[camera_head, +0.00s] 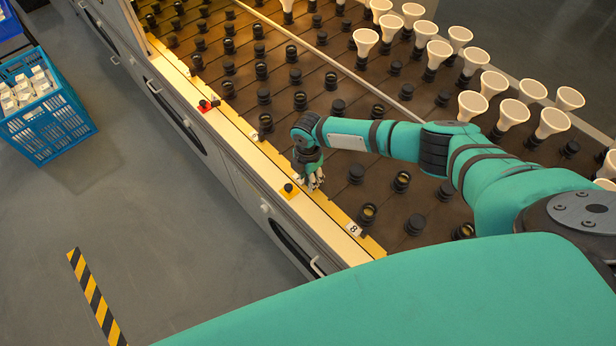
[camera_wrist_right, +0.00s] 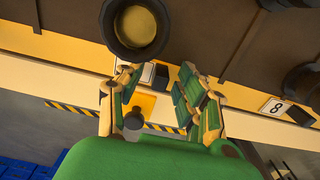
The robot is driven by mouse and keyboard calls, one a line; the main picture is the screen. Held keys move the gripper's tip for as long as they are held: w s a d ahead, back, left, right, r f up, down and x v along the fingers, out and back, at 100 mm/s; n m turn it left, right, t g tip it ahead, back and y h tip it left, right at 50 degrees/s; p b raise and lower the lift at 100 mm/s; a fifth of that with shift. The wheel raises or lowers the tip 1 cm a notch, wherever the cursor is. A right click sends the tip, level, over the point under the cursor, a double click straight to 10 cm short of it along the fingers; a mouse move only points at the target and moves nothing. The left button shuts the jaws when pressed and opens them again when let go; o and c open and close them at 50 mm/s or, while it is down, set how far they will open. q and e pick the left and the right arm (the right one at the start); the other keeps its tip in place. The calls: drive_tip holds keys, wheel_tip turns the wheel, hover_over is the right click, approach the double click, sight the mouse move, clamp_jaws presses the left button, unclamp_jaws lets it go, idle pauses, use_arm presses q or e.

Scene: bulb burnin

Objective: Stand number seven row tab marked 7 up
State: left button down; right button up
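My right gripper (camera_head: 313,184) is at the ledge along the near edge of the brown socket bench. In the wrist view my right gripper (camera_wrist_right: 160,80) has its two fingers apart. Between and just beyond the fingertips is a small pale plate (camera_wrist_right: 147,74) with a black part beside it. It sits where a row tab would be, but I cannot read a number on it or tell if it is gripped. In the head view the fingers hide that spot. The tab marked 8 (camera_head: 353,229) shows further along the ledge, and in the wrist view (camera_wrist_right: 276,107). My left gripper is not in view.
A yellow plate with a black knob (camera_head: 289,190) is on the ledge beside my right gripper; a red one (camera_head: 206,106) is further back. Black sockets (camera_head: 368,213) stand close by. White bulbs (camera_head: 513,112) fill the far side. A blue crate (camera_head: 50,115) is on the floor.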

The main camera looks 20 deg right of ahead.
clamp_jaws()
idle(0.3)
